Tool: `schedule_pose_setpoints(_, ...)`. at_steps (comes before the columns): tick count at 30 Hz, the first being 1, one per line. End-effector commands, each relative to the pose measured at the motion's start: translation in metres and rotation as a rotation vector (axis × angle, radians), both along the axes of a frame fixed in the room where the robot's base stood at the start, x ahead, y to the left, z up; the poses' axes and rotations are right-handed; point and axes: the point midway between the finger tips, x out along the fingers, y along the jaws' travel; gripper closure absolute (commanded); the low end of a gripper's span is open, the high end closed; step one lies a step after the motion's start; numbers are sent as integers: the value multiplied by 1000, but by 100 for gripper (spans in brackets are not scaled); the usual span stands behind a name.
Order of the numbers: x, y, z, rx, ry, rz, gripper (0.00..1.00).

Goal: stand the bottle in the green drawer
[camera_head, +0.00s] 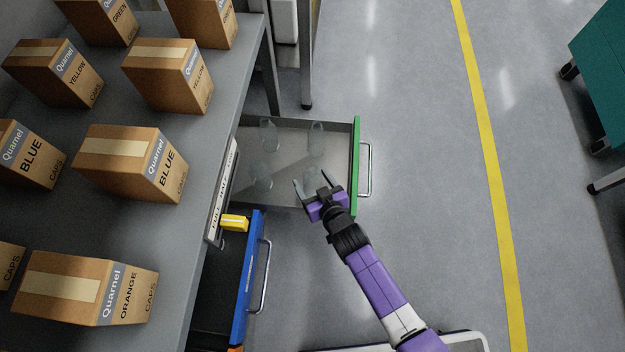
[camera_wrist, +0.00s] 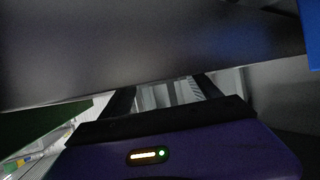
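The green drawer (camera_head: 356,150) is pulled out from under the bench. Several clear bottles stand inside it: one at the back left (camera_head: 268,135), one at the back right (camera_head: 316,134), one at the front left (camera_head: 262,179) and one at the front right (camera_head: 315,172). My gripper (camera_head: 314,184) is over the drawer's near right corner, at the front right bottle. Its two fingers are spread apart, wider than that bottle looks. In the wrist view the fingers (camera_wrist: 163,94) are also apart; pale, streaky shapes show between them, and I cannot make out the bottle clearly.
The blue drawer (camera_head: 252,275) is partly open nearer to me, with a yellow block-like part (camera_head: 234,223) above it. Cartons of caps (camera_head: 130,160) stand on the grey bench. The floor right of the drawer is clear up to the yellow line (camera_head: 487,150).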

Motion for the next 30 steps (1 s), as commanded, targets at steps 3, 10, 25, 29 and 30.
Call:
schedule_pose_setpoints(3,0,0,0,0,0,0,28)
schedule_pose_setpoints(10,0,0,5,0,0,0,28)
schedule_pose_setpoints(25,-23,-11,19,-2,-1,-5,28)
schedule_pose_setpoints(29,-43,-17,26,-2,1,-3,28)
schedule_pose_setpoints(30,-50,-18,30,0,1,-2,28)
